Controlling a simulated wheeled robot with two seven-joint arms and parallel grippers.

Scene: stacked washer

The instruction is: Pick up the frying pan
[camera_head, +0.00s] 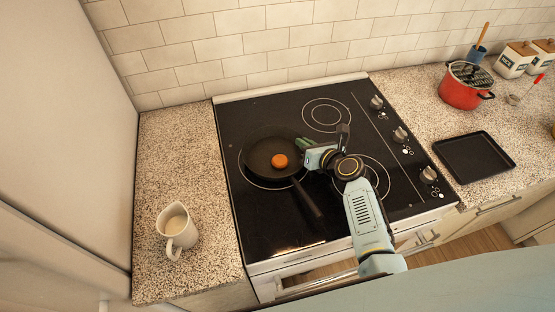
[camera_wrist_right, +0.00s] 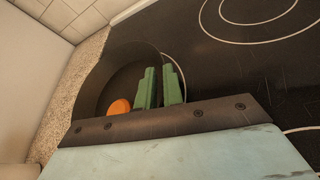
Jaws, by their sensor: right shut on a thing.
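A black frying pan (camera_head: 260,152) sits over the left burner rings of the black stovetop (camera_head: 262,222), with its handle (camera_head: 310,203) pointing toward the front right. A round orange item (camera_head: 279,160) lies inside the pan. My right gripper (camera_head: 303,143) is at the pan's right rim, with its green fingers closed on the rim. The wrist view shows the two green fingers (camera_wrist_right: 160,88) at the pan's edge (camera_wrist_right: 95,72), one inside and one outside, with the orange item (camera_wrist_right: 119,107) beside them. The exact finger contact is partly hidden. My left gripper is not in view.
A white pitcher (camera_head: 177,228) stands on the left counter. Right of the stove knobs (camera_head: 400,134) are a black tray (camera_head: 473,158), a red pot (camera_head: 465,88) and canisters (camera_head: 515,58). A tiled wall (camera_head: 250,45) closes the back. The stovetop's front left is clear.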

